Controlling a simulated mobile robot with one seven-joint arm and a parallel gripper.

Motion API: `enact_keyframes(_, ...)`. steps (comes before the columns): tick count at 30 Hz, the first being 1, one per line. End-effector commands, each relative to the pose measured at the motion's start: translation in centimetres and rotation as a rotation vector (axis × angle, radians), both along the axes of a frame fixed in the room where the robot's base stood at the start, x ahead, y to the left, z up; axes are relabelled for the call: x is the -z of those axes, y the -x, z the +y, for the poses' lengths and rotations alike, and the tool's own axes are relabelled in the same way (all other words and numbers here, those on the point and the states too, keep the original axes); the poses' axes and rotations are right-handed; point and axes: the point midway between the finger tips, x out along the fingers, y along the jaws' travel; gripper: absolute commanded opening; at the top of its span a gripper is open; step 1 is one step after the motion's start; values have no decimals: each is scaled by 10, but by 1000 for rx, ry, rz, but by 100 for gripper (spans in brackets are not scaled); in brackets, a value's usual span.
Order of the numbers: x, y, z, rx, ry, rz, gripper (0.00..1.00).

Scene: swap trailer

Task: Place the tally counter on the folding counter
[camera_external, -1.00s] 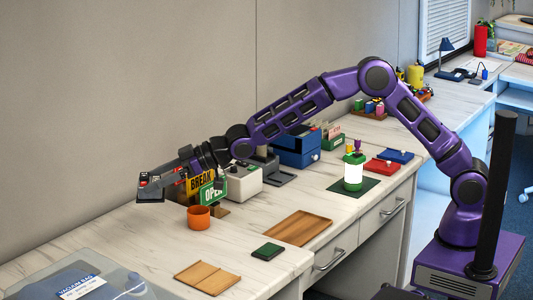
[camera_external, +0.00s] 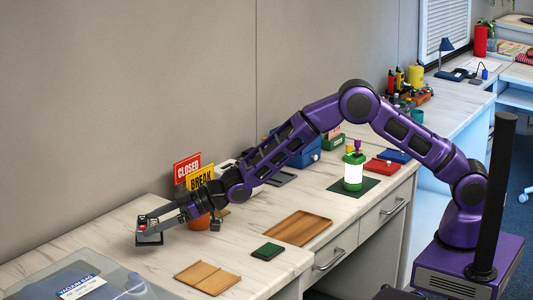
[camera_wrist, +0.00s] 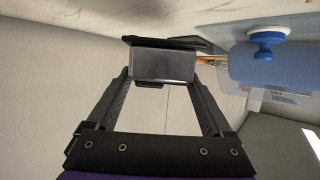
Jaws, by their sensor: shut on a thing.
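The tally counter (camera_external: 149,239) is a small dark grey block with a red and light-coloured detail on top in the external view. My gripper (camera_external: 148,228) is shut on it, low over the left part of the pale marbled counter (camera_external: 110,240); I cannot tell whether it touches the surface. I take this worktop to be the folding counter. In the wrist view the tally counter's grey face (camera_wrist: 164,66) sits between the fingertips (camera_wrist: 163,74) of my gripper, with a dark plate-like edge along one side.
A bluish vacuum bag (camera_external: 75,275) lies at front left. A wooden folded board (camera_external: 208,278), a green-black pad (camera_external: 267,250) and a wooden tray (camera_external: 298,228) lie to the right.

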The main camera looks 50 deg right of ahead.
Motion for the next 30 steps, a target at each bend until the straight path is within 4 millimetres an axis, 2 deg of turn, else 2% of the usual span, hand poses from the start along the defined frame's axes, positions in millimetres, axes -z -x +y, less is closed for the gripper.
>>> enact_keyframes(5, 12, -1, 1, 0, -3, -4, 0)
enact_keyframes(12, 42, -1, 1, 0, -3, -4, 0)
enact_keyframes(25, 49, -1, 0, 0, -4, -6, 0)
enact_keyframes(26, 49, -1, 0, 1, -1, -3, 90)
enact_keyframes(27, 49, -1, 0, 1, -1, -3, 97)
enact_keyframes(28, 49, -1, 0, 1, -1, -3, 100)
enact_keyframes(30, 49, 0, 0, 1, -1, -3, 100)
